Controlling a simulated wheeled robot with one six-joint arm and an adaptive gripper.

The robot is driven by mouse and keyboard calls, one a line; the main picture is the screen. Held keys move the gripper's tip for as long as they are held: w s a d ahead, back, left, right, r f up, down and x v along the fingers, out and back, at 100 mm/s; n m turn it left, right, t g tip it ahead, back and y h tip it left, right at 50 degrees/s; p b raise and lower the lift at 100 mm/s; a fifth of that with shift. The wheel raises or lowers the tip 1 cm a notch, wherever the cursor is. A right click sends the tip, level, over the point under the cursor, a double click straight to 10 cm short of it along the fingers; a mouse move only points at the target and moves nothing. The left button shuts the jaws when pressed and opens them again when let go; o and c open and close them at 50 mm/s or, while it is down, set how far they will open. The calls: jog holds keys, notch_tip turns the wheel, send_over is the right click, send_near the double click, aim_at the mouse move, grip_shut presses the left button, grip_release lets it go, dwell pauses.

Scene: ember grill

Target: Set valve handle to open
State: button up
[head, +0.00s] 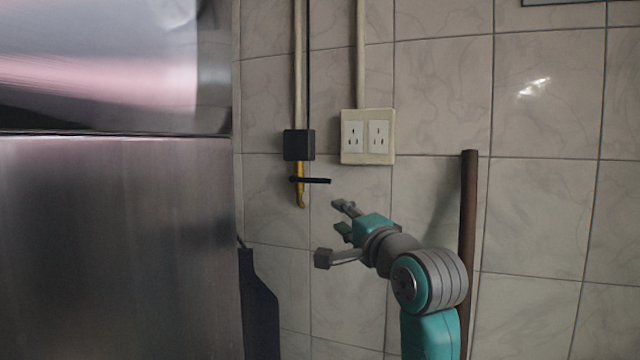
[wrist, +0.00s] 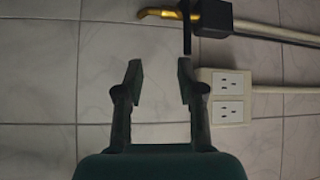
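The valve handle (head: 316,180) is a short black bar on the tiled wall, lying roughly level across a yellow pipe end (head: 300,192) below a black box (head: 299,145). In the wrist view the handle (wrist: 187,30) shows at the top, beyond the right fingertip, with the brass-yellow pipe (wrist: 160,13) beside it. My gripper (head: 340,218) is below and to the right of the handle in the head view. In the wrist view my gripper (wrist: 158,75) has its two fingers apart with only tile between them. It appears not to touch the handle.
A double outlet (head: 367,137) is on the wall right of the valve, with a conduit above it. A large steel cabinet (head: 115,240) fills the left. A brown pole (head: 468,230) stands behind my arm. A dark blue object (head: 260,305) hangs beside the cabinet.

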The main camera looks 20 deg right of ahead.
aim_at(322, 182)
jog(key=w+r, duration=0.2)
jog(key=w, duration=0.1)
jog(key=w+a+r, duration=0.1)
jog(key=w+r, duration=0.1)
jog(key=w, duration=0.2)
jog(key=w+r, duration=0.2)
jog(key=w, duration=0.1)
jog(key=shift+w+a, duration=0.35)
jog(key=shift+w, duration=0.05)
grip_shut()
